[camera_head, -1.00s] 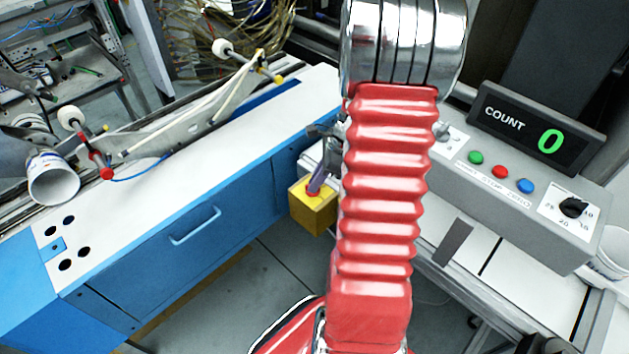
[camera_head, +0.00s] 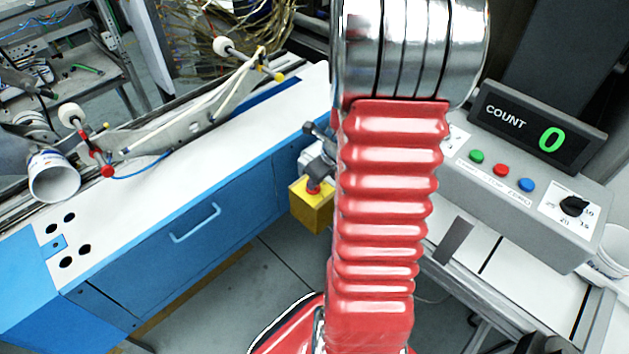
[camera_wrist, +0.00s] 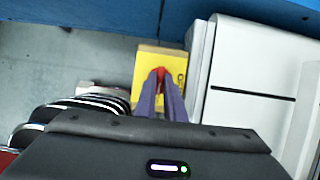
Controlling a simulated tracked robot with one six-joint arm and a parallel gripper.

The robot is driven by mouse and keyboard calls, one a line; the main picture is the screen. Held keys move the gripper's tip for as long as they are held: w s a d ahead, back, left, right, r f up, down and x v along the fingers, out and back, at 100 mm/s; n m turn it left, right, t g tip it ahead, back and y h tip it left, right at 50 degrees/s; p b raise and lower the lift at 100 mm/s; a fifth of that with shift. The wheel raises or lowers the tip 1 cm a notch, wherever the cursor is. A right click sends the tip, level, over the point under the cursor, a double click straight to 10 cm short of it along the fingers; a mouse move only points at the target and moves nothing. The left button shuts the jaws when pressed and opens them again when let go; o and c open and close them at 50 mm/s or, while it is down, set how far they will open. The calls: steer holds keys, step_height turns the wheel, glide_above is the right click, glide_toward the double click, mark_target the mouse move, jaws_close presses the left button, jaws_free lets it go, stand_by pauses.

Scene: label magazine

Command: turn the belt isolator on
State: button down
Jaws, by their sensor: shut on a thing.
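The belt isolator is a yellow box (camera_head: 312,210) with a red handle (camera_head: 313,189) on its top, beside the blue cabinet. It also shows in the wrist view (camera_wrist: 147,62), where the red handle (camera_wrist: 160,74) sits between the two purple fingers. My gripper (camera_wrist: 161,82) is shut on the red handle. In the head view my red arm hides part of the gripper and the right side of the box. The handle's exact angle cannot be read.
A grey control box with green, red and blue buttons (camera_head: 501,170) and a black dial stands at right. Its COUNT display (camera_head: 540,125) reads 0. The blue cabinet (camera_head: 180,230) with a white top lies left. Grey floor shows between them.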

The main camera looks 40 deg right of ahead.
stand_by(0.4)
steer(key=c, duration=1.8)
jaws_free()
steer(key=shift+c, duration=0.2)
steer(key=v, duration=1.3)
steer(key=shift+s+r, duration=0.2)
steer(key=shift+r, duration=0.05)
steer(key=shift+a, duration=0.1)
